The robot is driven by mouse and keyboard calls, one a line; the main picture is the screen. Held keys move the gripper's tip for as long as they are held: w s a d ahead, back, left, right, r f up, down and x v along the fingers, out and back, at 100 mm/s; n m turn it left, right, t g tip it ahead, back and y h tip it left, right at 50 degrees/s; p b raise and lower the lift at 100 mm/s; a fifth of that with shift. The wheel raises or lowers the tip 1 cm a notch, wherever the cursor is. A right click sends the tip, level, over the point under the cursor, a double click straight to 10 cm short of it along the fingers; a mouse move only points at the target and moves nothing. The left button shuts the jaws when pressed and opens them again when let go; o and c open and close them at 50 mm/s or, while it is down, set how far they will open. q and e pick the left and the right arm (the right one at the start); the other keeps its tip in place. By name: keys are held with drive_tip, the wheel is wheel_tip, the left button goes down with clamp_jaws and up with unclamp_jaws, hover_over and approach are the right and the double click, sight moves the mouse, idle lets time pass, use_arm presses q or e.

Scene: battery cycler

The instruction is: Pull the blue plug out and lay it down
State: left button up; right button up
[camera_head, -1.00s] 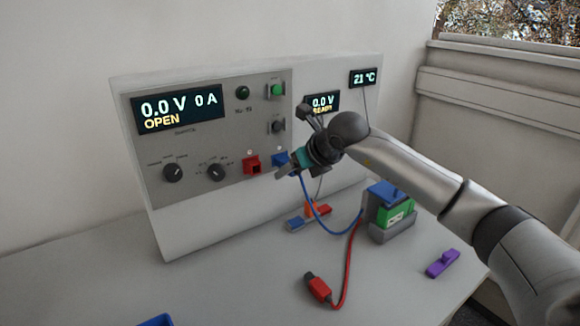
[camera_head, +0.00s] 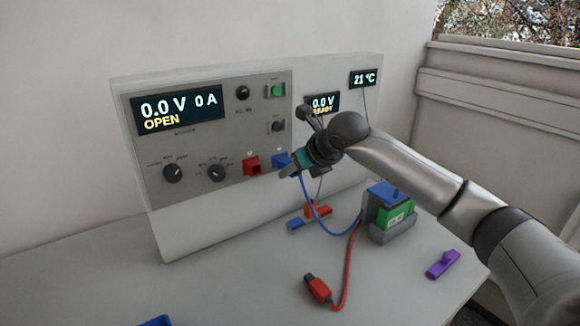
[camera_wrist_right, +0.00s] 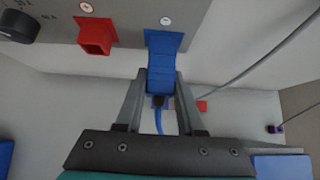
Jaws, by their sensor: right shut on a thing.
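The blue plug (camera_wrist_right: 160,82) sits between the fingers of my right gripper (camera_wrist_right: 160,88) in the right wrist view, with the fingers shut on its sides. It is in line with the blue socket (camera_wrist_right: 164,40) on the panel, and no gap shows between them. I cannot tell how deep it sits. In the head view my right gripper (camera_head: 290,171) is just in front of the blue socket (camera_head: 281,160), and the plug is mostly hidden. A blue cable (camera_head: 318,222) runs from the plug towards the green battery (camera_head: 398,214). My left gripper is not in view.
An empty red socket (camera_head: 252,165) is left of the blue one. A red plug (camera_head: 318,289) on a red cable lies on the table (camera_head: 230,290). A red-and-blue piece (camera_head: 310,215) lies near the panel, a purple piece (camera_head: 443,264) at the right. The front left table is mostly clear.

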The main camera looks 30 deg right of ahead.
drive_tip(key=c, duration=0.3)
drive_tip(key=shift+c, duration=0.2)
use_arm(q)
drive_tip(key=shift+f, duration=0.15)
use_arm(e)
drive_tip(key=shift+s+f, duration=0.1)
drive_tip(key=shift+s, duration=0.05)
use_arm(q)
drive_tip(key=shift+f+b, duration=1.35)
drive_tip(key=shift+b, duration=0.15)
use_arm(e)
drive_tip(key=shift+s+d, duration=0.15)
drive_tip(key=shift+s, duration=1.2)
drive_tip(key=shift+s+d, duration=0.1)
drive_tip(key=shift+s, duration=1.25)
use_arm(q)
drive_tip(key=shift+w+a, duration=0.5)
use_arm(e)
drive_tip(key=s+a+r, duration=0.2)
drive_tip(key=a+r, duration=0.1)
drive_tip(key=a, duration=0.5)
drive_tip(key=s+a+r+m, duration=0.1)
drive_tip(key=s+a+r, duration=0.1)
drive_tip(key=a, duration=0.7)
drive_tip(key=shift+s+r+h, duration=0.3)
drive_tip(key=shift+r+h, duration=0.1)
drive_tip(key=shift+r, duration=0.2)
